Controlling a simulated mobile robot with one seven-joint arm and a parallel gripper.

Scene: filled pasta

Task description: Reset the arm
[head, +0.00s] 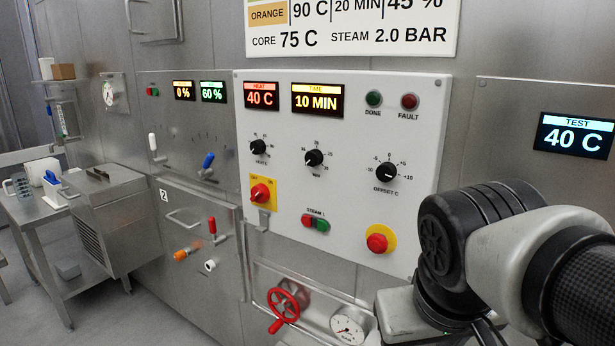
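My arm reaches in from the right edge in the head view, a grey and black jointed arm in front of the lower right of the white control panel (345,215). Its links cover part of the panel's lower right corner and the steel wall beside it. My gripper is outside the picture, so its opening and anything in it cannot be seen.
The panel carries HEAT 40 C (261,96) and TIME 10 MIN (318,98) displays, black knobs, a red-yellow switch (261,194) and a red stop button (377,242). A red valve wheel (284,304) and gauge (348,328) stick out below. A steel table (38,213) stands left.

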